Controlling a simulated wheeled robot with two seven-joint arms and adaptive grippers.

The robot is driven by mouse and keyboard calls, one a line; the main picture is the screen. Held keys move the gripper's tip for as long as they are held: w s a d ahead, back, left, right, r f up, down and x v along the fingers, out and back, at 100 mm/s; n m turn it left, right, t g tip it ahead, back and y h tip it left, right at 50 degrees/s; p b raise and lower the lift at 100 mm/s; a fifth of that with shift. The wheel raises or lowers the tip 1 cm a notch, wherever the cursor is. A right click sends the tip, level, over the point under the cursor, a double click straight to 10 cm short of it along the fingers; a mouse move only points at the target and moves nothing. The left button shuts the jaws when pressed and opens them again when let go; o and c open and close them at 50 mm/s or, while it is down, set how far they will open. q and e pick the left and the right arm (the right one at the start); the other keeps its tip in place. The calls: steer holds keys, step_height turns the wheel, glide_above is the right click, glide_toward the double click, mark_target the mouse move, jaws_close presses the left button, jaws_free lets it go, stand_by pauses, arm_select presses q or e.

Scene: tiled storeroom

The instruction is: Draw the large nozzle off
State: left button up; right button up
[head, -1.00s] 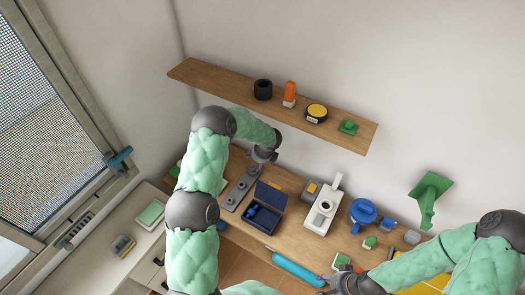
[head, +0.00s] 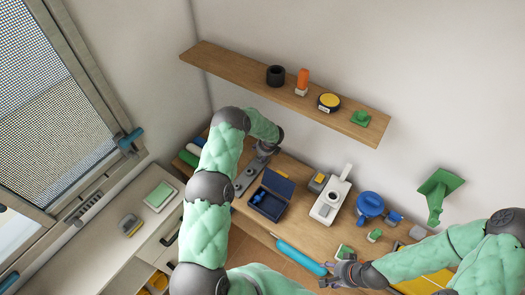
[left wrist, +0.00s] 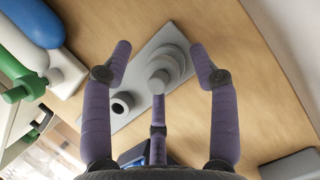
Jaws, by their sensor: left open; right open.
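The large nozzle (left wrist: 165,68) is a grey stepped round piece standing on a grey plate (left wrist: 146,45) in the left wrist view. My left gripper (left wrist: 160,66) is open, with its purple fingers spread around the nozzle and apart from it. My right gripper (head: 332,276) is open at the bench front.
A blue open box (head: 271,196) stands right of the plate, then a white device (head: 330,202) and a blue round item (head: 369,205). A light-blue cylinder (head: 300,257) lies by my right gripper. A wooden shelf (head: 230,65) hangs above. Coloured bottles (left wrist: 35,22) lie left.

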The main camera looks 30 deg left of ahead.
arm_select(q)
steer(key=shift+a+f, duration=0.1)
steer(key=c, duration=1.2)
steer(key=shift+r+p, duration=0.95)
steer(key=shift+r, duration=1.4)
